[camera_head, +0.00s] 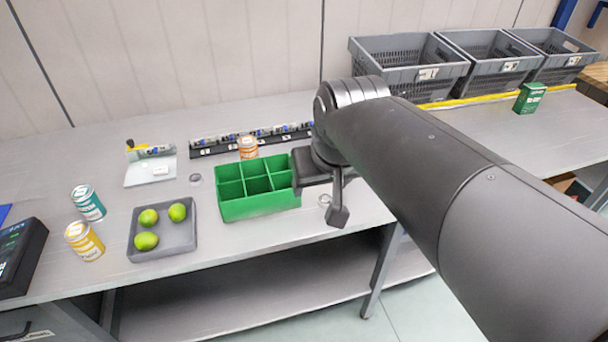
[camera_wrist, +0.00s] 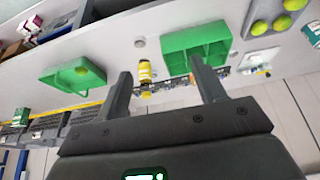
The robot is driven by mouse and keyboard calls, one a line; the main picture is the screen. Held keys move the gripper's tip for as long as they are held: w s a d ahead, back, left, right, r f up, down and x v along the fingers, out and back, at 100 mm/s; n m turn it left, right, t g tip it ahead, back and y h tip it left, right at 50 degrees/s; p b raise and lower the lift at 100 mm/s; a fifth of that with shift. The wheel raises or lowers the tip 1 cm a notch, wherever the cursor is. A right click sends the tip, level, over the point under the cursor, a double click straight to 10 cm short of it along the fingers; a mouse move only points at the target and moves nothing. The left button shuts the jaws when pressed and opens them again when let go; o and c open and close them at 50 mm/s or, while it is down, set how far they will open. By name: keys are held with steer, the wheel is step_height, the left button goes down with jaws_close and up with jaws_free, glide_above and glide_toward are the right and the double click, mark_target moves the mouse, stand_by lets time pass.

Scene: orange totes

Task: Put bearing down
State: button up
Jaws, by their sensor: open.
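A small metal ring, which looks like the bearing (camera_head: 324,200), lies on the grey table near its front edge, right of the green divided bin (camera_head: 258,205). It also shows in the wrist view as a small round piece (camera_wrist: 140,42) flat on the table. My gripper (camera_head: 319,194) is above the table beside the bin's right side. In the wrist view my gripper (camera_wrist: 160,68) has its two fingers wide apart with nothing held between them. The ring is apart from the fingers there. Another small round metal piece (camera_head: 195,179) lies left of the bin.
An orange-labelled can (camera_head: 248,147) stands behind the bin. A grey tray (camera_head: 162,249) holds green fruit; two cans (camera_head: 88,202) (camera_head: 84,241) stand left. A second green bin (camera_wrist: 75,77) is hidden in the head view. Grey crates (camera_head: 408,73) line the back right.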

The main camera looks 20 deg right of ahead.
steer(key=s+f, duration=0.3)
steer(key=s, duration=0.2)
steer(key=shift+s+a+f+t, duration=0.3)
steer(key=shift+f, duration=0.05)
steer(key=shift+o, duration=0.5)
stand_by(0.9)
